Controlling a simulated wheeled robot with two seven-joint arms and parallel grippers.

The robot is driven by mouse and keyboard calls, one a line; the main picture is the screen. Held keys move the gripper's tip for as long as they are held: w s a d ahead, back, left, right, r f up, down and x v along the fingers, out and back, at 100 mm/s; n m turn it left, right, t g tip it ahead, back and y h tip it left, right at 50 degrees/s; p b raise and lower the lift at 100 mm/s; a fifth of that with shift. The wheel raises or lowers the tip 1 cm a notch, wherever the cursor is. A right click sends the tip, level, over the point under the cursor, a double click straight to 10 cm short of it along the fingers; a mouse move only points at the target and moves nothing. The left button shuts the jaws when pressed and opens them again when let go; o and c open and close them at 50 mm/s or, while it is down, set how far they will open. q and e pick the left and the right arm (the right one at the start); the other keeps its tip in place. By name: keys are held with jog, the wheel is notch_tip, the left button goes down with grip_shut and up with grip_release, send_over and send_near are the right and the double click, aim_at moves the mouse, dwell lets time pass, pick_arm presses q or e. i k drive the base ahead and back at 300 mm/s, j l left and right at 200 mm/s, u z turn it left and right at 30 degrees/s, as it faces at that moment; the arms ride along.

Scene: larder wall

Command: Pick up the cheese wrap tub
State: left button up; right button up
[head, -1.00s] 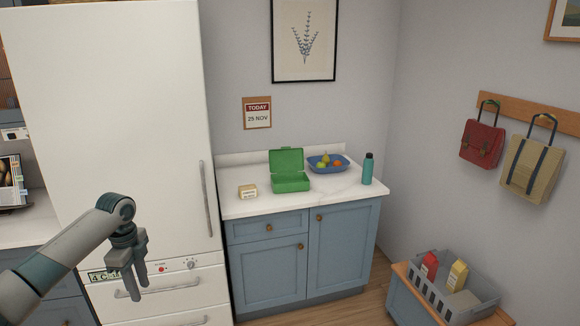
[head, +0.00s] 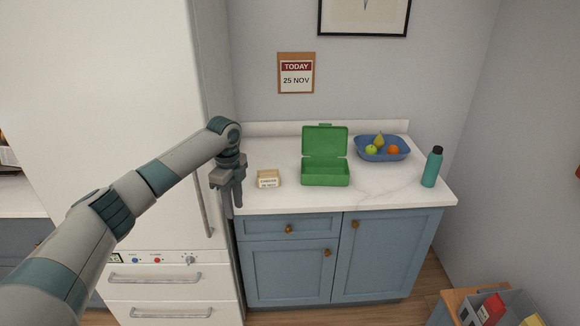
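A small beige tub (head: 268,179) with a white label stands on the left part of the white counter; it looks like the cheese wrap tub, but the label is too small to read surely. My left gripper (head: 232,200) points down just left of the tub, near the counter's left end and apart from the tub. Its two fingers show a gap with nothing between them. My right gripper is not in view.
An open green lunchbox (head: 325,172) stands right of the tub. A blue fruit bowl (head: 383,152) and a teal bottle (head: 433,167) are farther right. The tall white fridge (head: 110,120) borders the counter on the left. The counter's front right is clear.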

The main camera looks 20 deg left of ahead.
aim_at(266, 179)
jog(key=i+l+u, duration=0.1)
jog(key=i, duration=0.4)
jog(key=i+l+u, duration=0.1)
jog(key=i+l, duration=0.15)
jog(key=i, duration=0.25)
jog(key=i+l+u, duration=0.1)
jog(key=i+l, duration=0.15)
jog(key=i, duration=0.25)
jog(key=i+l+u, duration=0.35)
jog(key=l+u, duration=0.3)
jog(key=i+l, duration=0.15)
jog(key=l, duration=0.15)
